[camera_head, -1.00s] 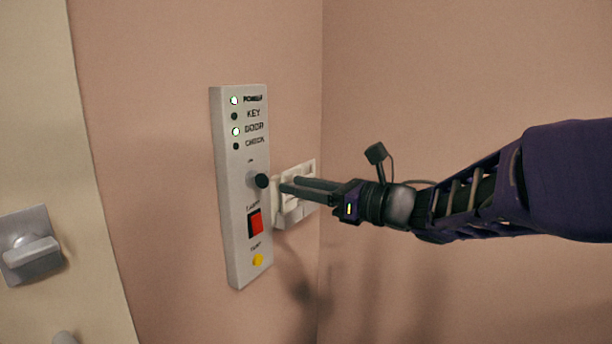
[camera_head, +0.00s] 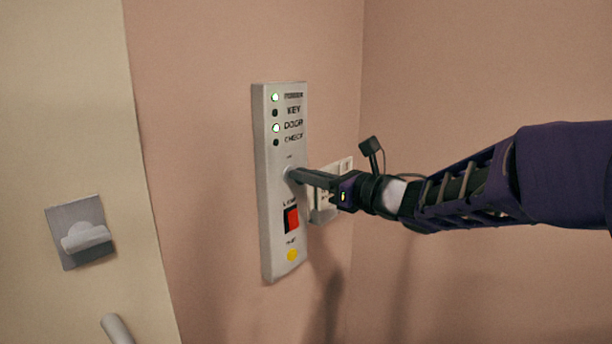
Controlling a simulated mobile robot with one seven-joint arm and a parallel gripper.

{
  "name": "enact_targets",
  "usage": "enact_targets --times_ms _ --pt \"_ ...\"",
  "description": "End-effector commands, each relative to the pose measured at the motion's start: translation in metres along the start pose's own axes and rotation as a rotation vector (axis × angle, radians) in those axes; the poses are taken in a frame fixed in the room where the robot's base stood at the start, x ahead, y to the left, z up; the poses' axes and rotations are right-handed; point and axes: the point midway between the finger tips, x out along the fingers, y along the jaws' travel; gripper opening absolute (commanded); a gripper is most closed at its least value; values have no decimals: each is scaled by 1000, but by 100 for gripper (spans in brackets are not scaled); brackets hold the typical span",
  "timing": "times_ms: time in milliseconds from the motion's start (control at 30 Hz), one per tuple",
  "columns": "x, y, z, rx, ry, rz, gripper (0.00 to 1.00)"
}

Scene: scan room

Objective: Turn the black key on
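The grey control panel (camera_head: 266,225) is fixed to the pink wall, left of the room corner. My gripper (camera_head: 292,175) reaches in from the right, its fingertips at the key's place on the panel. The fingers cover the black key, so I cannot see how it is turned or whether they are closed on it. The POWER light (camera_head: 275,97) and DOOR light (camera_head: 276,128) glow. The KEY light (camera_head: 275,113) and CHECK light (camera_head: 276,143) are dark.
Below my gripper on the panel are a red switch (camera_head: 291,219) and a yellow button (camera_head: 292,254). A white wall plate (camera_head: 325,206) sits behind my fingers. A cream door (camera_head: 70,150) with a grey latch (camera_head: 85,236) stands at the left.

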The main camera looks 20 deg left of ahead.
Motion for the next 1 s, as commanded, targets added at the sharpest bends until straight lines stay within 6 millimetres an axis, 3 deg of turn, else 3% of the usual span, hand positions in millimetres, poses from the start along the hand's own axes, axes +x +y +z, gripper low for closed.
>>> enact_targets --times_ms 567,1000 --pt "0 0 -1 31 0 1 0" --pt "0 -3 -2 335 -1 1 0"
